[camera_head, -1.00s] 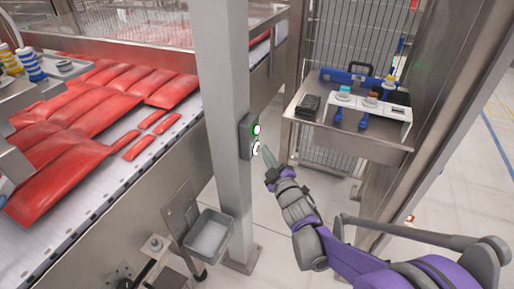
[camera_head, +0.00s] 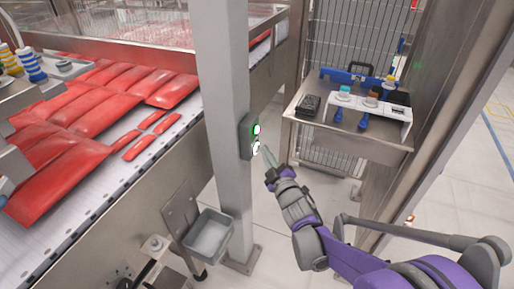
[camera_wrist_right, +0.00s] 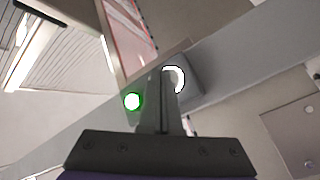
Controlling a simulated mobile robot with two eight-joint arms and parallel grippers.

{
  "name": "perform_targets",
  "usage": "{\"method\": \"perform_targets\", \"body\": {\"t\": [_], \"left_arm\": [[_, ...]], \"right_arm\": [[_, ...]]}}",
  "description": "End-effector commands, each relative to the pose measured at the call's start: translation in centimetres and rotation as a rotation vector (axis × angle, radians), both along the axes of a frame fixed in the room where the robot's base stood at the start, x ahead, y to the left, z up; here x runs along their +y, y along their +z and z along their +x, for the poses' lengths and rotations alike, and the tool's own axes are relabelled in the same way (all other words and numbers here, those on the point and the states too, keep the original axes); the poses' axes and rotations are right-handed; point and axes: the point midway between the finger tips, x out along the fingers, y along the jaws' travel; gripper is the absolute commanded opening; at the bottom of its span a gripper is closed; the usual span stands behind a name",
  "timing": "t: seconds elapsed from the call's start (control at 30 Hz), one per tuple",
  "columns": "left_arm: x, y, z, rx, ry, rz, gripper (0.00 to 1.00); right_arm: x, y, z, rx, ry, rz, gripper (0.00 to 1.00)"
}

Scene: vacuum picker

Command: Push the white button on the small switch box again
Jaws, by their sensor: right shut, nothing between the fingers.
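The small switch box (camera_head: 246,138) is dark grey and fixed to the side of the grey post. Its green-lit button (camera_head: 256,129) sits above the white button (camera_head: 256,147). My right gripper (camera_head: 264,150) is shut and empty, its fingertips just right of the white button in the head view, apparently a small gap away. In the right wrist view, the shut fingers (camera_wrist_right: 161,75) partly cover the white button (camera_wrist_right: 179,77), which shows as a bright ring. The green button (camera_wrist_right: 132,101) is clear to the left of the fingers there. My left gripper is out of view.
The post (camera_head: 223,100) stands beside a conveyor (camera_head: 130,175) carrying red packs. A grey tray (camera_head: 209,236) is low by the post. A metal shelf (camera_head: 345,143) with bottles and a black device is at right, behind my right arm.

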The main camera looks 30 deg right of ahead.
Motion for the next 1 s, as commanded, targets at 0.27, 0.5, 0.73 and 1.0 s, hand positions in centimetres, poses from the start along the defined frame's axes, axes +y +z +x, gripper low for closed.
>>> {"method": "perform_targets", "body": {"t": [0.27,0.5,0.73,1.0], "left_arm": [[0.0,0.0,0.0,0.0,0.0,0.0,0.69],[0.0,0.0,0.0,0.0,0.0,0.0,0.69],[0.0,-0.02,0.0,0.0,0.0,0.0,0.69],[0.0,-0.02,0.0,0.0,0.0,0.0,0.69]], "right_arm": [[0.0,0.0,0.0,0.0,0.0,0.0,0.0],[0.05,0.0,0.06,0.0,0.0,0.0,0.0],[0.51,-0.01,0.63,0.0,0.0,0.001,0.0],[0.62,0.02,0.76,-0.001,0.001,0.0,0.0]]}}
